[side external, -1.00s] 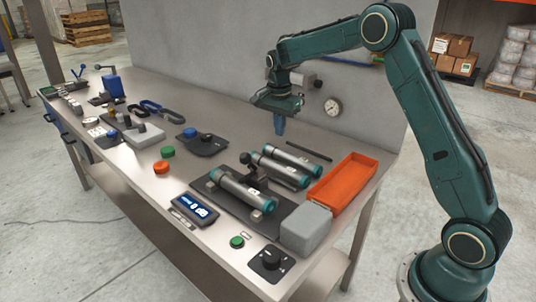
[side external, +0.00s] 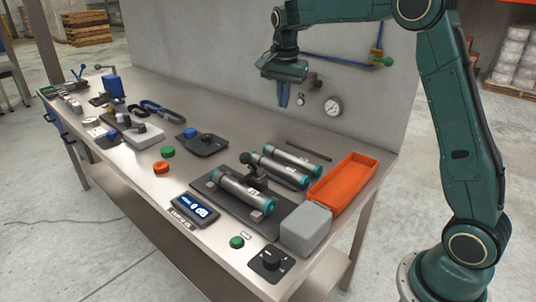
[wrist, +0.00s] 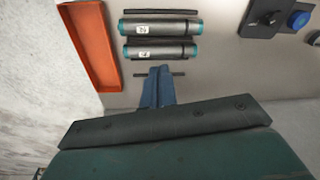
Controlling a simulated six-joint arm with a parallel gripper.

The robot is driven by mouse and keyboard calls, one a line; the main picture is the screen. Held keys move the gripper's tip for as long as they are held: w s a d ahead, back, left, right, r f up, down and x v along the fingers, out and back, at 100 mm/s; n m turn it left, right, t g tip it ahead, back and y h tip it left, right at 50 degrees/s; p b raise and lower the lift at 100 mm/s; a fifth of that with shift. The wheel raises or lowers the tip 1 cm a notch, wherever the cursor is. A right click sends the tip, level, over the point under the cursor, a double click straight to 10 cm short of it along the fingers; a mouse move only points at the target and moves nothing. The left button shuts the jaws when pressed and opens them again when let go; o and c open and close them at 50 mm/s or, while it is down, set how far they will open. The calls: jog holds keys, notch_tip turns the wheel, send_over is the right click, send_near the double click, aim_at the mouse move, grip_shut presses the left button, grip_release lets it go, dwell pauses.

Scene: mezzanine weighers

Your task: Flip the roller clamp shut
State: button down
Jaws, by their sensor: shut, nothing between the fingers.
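A grey roller with teal ends (side external: 240,193) lies on a dark base plate (side external: 232,212) near the front of the bench. A small black clamp (side external: 256,178) stands at the back of this roller; whether it is open or shut is too small to tell. My gripper (side external: 283,101) is above the back of the bench, well clear of the clamp and near the wall. Its blue fingers are together and empty, and they also show in the wrist view (wrist: 158,84). I cannot make out the clamp in the wrist view.
Two more rollers (side external: 287,163) lie behind the clamp, beside an orange tray (side external: 343,183). A grey block (side external: 306,228) stands in front of the tray. A thin black rod (side external: 309,150) lies at the back. A display unit (side external: 195,209) and several knobs and buttons sit nearby.

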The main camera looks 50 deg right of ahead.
jog(key=s+a+r+n+t, duration=0.1)
jog(key=s+a+n, duration=0.2)
jog(key=s, duration=0.5)
jog(key=s+a+r+n+t, duration=0.1)
jog(key=s+a+r+n, duration=0.1)
jog(key=s, duration=0.6)
jog(key=s+a+r+n+t, duration=0.1)
jog(key=s+a+r+n, duration=0.1)
jog(key=s+a+n, duration=0.3)
jog(key=shift+s+n+t+y, duration=0.35)
jog(key=shift+s+n, duration=0.35)
jog(key=shift+s, duration=0.95)
jog(key=shift+r, duration=0.1)
jog(key=s+a+f+n+t, duration=0.1)
jog(key=s+a+f+n, duration=0.1)
jog(key=s, duration=0.5)
notch_tip(320, 180, down, 2)
jog(key=shift+s+n, duration=0.2)
jog(key=shift+n, duration=0.7)
jog(key=shift+a+y, duration=0.1)
jog(key=shift+y, duration=0.15)
